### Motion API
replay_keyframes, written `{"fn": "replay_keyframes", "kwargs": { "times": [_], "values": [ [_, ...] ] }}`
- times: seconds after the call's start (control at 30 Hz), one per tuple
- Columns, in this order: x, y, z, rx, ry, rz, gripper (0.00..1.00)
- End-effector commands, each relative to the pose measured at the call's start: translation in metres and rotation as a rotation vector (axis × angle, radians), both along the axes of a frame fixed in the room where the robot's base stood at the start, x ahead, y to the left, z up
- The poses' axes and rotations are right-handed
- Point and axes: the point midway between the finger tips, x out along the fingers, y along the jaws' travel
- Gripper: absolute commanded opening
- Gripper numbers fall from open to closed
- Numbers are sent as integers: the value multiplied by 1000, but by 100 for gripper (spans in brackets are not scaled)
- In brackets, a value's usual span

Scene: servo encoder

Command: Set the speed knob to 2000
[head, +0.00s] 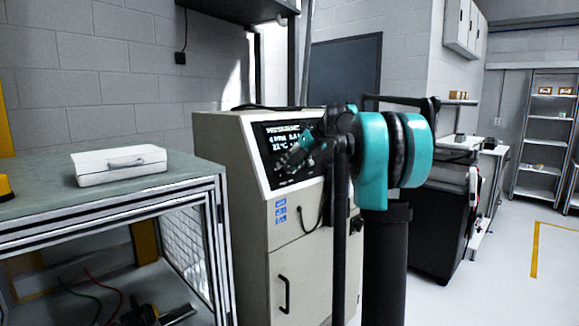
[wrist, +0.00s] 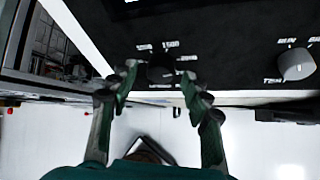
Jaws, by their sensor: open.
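The speed knob (wrist: 160,71) is a dark round knob on the black panel in the wrist view. Small white numbers surround it; one above it looks like 1500, the others are too blurred to read surely. My gripper (wrist: 158,80) is open, with one finger on each side of the knob; I cannot tell whether either touches it. The knob's pointer position cannot be made out. In the head view my gripper (head: 298,155) is in front of the cabinet's black control panel (head: 262,132) and hides the knob. The lit display there seems to read 0 RPM and 21 °C.
A pale selector knob (wrist: 297,64) sits farther right on the same panel, with blurred labels. The beige cabinet (head: 232,150) stands beside a workbench (head: 40,205) carrying a white case (head: 118,166). Open floor (head: 500,275) lies to the right.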

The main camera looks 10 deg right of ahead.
Motion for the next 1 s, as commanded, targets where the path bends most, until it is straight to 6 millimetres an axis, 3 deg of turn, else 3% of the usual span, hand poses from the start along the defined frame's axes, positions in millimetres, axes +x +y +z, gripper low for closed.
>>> {"fn": "replay_keyframes", "kwargs": {
  "times": [0.17, 0.7, 1.0],
  "values": [
    [-4, -7, 7, 0, 0, -2, 48],
    [-42, -61, 77, 0, 0, -2, 48],
    [-48, -68, 86, 0, 0, 0, 48]
  ]
}}
